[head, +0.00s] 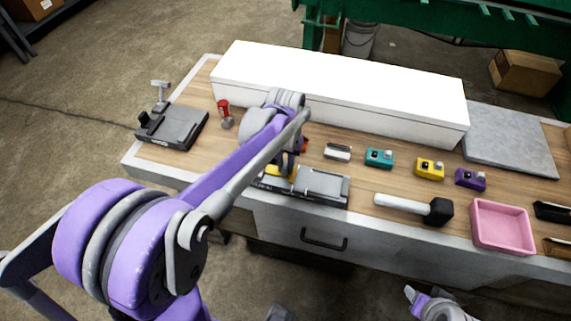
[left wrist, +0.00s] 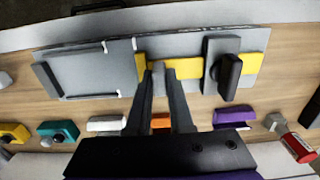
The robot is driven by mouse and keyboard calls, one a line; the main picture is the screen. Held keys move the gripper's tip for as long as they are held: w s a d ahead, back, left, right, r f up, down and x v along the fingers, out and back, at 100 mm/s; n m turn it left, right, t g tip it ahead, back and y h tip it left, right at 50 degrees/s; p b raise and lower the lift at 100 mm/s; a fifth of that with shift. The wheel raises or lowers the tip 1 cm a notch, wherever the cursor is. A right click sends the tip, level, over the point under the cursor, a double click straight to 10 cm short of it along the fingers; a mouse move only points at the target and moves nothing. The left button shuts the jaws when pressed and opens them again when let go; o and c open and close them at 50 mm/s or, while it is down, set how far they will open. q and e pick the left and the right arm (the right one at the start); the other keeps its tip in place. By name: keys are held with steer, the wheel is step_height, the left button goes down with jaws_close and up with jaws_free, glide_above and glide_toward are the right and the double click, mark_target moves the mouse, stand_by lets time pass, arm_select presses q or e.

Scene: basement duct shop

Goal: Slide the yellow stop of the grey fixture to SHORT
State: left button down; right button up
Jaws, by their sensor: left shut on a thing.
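The grey fixture (head: 322,186) lies near the front edge of the bench, with its flat plate to the right in the head view. Its yellow stop (head: 283,170) is partly hidden behind my left arm. In the left wrist view the grey fixture (left wrist: 90,70) spans the top, with the yellow stop (left wrist: 185,68) beside the plate and a black knob (left wrist: 229,72) on a grey block. My left gripper (left wrist: 162,68) is shut on the yellow stop. Scale marks are too small to read. What seems to be my right gripper (head: 428,300) is low in front of the bench, its jaws unclear.
A darker fixture (head: 172,126) stands on the bench at left. A long white box (head: 340,90) runs behind. Teal (head: 379,158), yellow (head: 430,168) and purple (head: 470,179) blocks, a mallet (head: 412,207) and a pink tray (head: 476,240) lie to the right.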

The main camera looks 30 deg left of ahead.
mark_target(300, 178)
stand_by(0.5)
arm_select(q)
steer(key=d, duration=0.2)
steer(key=w+d, duration=0.1)
steer(key=d, duration=0.1)
steer(key=shift+d, duration=0.15)
steer(key=c, duration=1.1)
jaws_free()
steer(key=shift+c, duration=0.2)
steer(key=o, duration=0.3)
steer(key=shift+d, duration=0.15)
steer(key=shift+o, duration=0.2)
step_height(300, 178, up, 11)
steer(key=shift+p, duration=0.35)
